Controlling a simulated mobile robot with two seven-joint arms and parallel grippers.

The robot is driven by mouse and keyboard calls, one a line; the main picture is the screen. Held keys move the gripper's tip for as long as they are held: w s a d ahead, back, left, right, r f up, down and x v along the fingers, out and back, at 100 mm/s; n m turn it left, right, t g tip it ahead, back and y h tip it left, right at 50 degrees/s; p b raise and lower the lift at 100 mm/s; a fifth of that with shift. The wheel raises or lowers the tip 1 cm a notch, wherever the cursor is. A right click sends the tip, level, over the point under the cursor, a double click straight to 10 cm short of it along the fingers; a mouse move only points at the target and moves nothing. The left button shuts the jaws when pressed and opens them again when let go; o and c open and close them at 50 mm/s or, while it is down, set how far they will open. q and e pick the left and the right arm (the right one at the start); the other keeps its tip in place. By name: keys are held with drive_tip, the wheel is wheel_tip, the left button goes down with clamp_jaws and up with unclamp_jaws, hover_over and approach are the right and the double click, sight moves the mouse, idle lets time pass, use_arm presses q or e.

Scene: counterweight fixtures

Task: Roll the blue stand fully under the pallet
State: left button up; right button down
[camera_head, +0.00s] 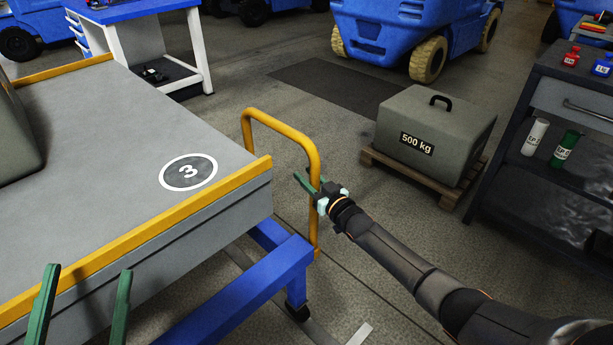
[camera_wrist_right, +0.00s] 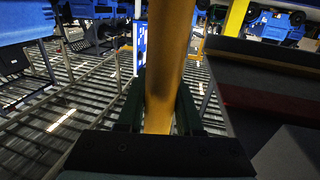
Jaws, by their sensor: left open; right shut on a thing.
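The blue stand (camera_head: 268,290) is partly beneath the grey pallet (camera_head: 110,130), which has yellow edges and a round "3" mark. The stand's near end, with a black castor, sticks out past the pallet's right side. A yellow bar handle (camera_head: 283,118) rises at that side. My right gripper (camera_head: 308,184) is shut on the handle's upright bar; the bar (camera_wrist_right: 168,70) shows between the green fingers in the right wrist view. My left gripper (camera_head: 84,300) is open and empty at the lower left, in front of the pallet's near edge. The stand's far part is hidden under the pallet.
A grey 500 kg weight (camera_head: 430,128) sits on a wooden pallet (camera_head: 412,181) at the right. A blue forklift (camera_head: 405,35) and a blue-topped table (camera_head: 135,10) are behind. Floor around the handle is open.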

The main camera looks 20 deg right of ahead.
drive_tip(key=shift+a+r, duration=0.1)
drive_tip(key=shift+a, duration=0.05)
drive_tip(key=c, duration=0.8)
unclamp_jaws()
drive_tip(key=shift+w, duration=0.15)
use_arm(q)
drive_tip(key=shift+r, duration=0.1)
use_arm(e)
drive_tip(key=shift+o, duration=1.1)
